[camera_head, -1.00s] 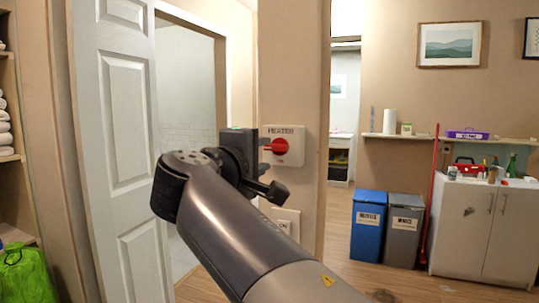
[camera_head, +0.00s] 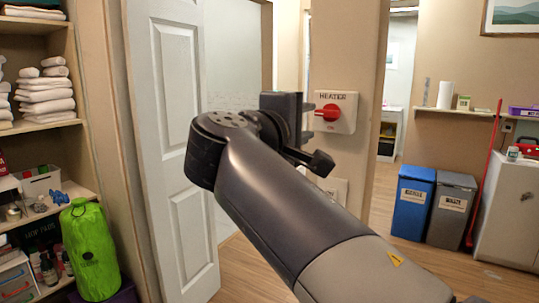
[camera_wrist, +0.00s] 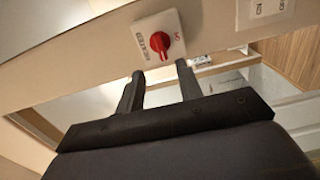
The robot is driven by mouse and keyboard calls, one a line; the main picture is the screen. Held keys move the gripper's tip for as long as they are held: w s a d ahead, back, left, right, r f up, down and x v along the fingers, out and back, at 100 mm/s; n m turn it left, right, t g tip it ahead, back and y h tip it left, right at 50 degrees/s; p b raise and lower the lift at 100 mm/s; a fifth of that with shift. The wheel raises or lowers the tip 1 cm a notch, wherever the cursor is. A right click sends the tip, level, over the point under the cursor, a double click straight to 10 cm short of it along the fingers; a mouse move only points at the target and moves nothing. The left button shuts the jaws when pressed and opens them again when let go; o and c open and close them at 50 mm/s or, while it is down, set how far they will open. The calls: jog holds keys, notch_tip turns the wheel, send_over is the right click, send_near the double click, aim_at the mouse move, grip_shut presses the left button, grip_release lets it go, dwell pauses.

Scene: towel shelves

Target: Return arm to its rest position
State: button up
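My gripper (camera_head: 314,137) is raised at the end of my bent grey arm, in front of the wall panel with the heater switch. In the wrist view its two dark fingers (camera_wrist: 160,69) stand apart with nothing between them. The heater switch (camera_head: 336,112) is a white plate with a red knob, just beyond the fingers. It also shows in the wrist view (camera_wrist: 159,39), past the fingertips and apart from them. My arm stretches from the lower right of the head view up to the middle.
Shelves (camera_head: 50,124) with white towels (camera_head: 45,92) and a green bag (camera_head: 90,250) stand at the left. A white door (camera_head: 172,150) is beside them. A blue bin (camera_head: 412,203) and a grey bin (camera_head: 450,210) stand at the right, near a white cabinet (camera_head: 510,215). Some wooden floor is clear.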

aim_at(328, 115)
jog(key=p+x, duration=0.1)
jog(key=x, duration=0.8)
jog(key=shift+w+d, duration=0.25)
jog(key=shift+w, duration=0.05)
jog(key=shift+a, duration=0.1)
